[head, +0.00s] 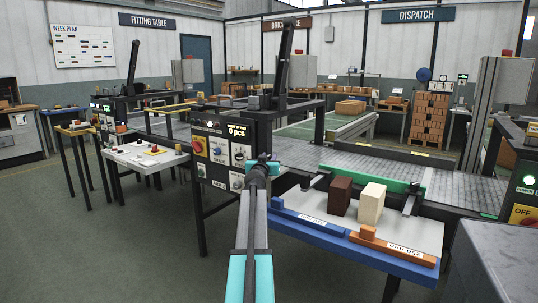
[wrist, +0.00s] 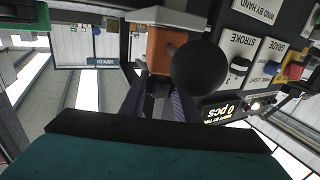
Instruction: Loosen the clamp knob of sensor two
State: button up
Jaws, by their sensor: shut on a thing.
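No label naming sensor two is readable. In the head view my gripper hides the knob.
The control panel (head: 219,155) with switches and a "0 pcs" display is close beside my gripper. Right of it, a blue-edged shelf (head: 380,262) bears a dark brown block (head: 341,196) and a cream block (head: 371,203). A white table (head: 145,156) stands left; the floor in front is clear.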

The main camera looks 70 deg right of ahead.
aim_at(269, 156)
jog(key=shift+w+n+t+y+p, duration=0.1)
jog(key=shift+n+t+y+p, duration=0.55)
jog(key=shift+p, duration=2.4)
jog(key=shift+f+t+h+p, duration=0.15)
jog(key=shift+t+h+p, duration=0.3)
jog(key=shift+p, duration=0.8)
jog(key=o, duration=0.8)
jog(key=shift+r, duration=0.25)
jog(key=shift+r+p, duration=0.75)
jog(key=shift+r, duration=0.1)
jog(key=shift+s+a+r+p, duration=0.3)
jog(key=shift+a+r+p, duration=0.2)
jog(key=shift+r, duration=0.25)
jog(key=shift+s+r+p+v, duration=0.15)
jog(key=shift+s+r+v, duration=0.1)
jog(key=shift+v, duration=2.25)
jog(key=shift+s+r+p+v, duration=0.1)
jog(key=shift+s+r+v, duration=0.15)
jog(key=shift+v, duration=2.25)
jog(key=shift+s+r+p+v, duration=0.15)
jog(key=shift+s+r+v, duration=0.1)
jog(key=shift+v, duration=2.25)
